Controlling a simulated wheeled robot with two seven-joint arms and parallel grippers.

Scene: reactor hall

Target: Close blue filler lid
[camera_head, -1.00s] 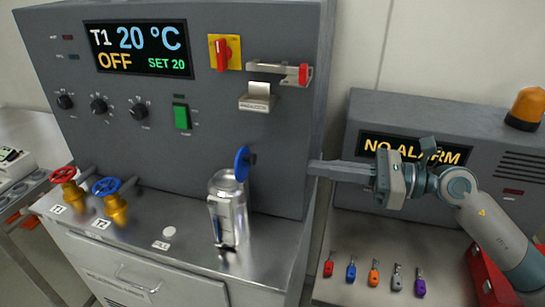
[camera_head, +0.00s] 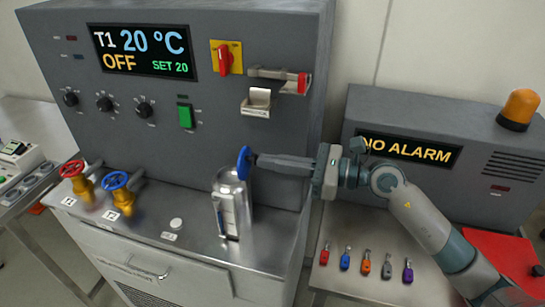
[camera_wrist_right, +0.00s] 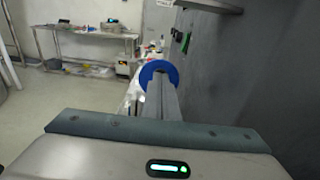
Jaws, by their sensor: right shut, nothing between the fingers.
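The blue filler lid (camera_head: 243,163) stands upright, open, above a steel cylindrical vessel (camera_head: 232,208) on the metal counter. My right gripper (camera_head: 258,161) is shut and empty, its fingertips pointing left at the right side of the lid. The tips look to be at or very near the lid; I cannot tell for sure whether they touch. In the right wrist view the blue lid (camera_wrist_right: 158,73) shows as a disc right at the end of the shut fingers. My left gripper is not in view.
The grey control panel (camera_head: 180,110) rises behind the vessel, with a small bracket (camera_head: 257,101) above the lid. A red-wheeled valve (camera_head: 78,175) and a blue-wheeled valve (camera_head: 118,187) stand left. Several coloured tags (camera_head: 366,262) lie on the right table.

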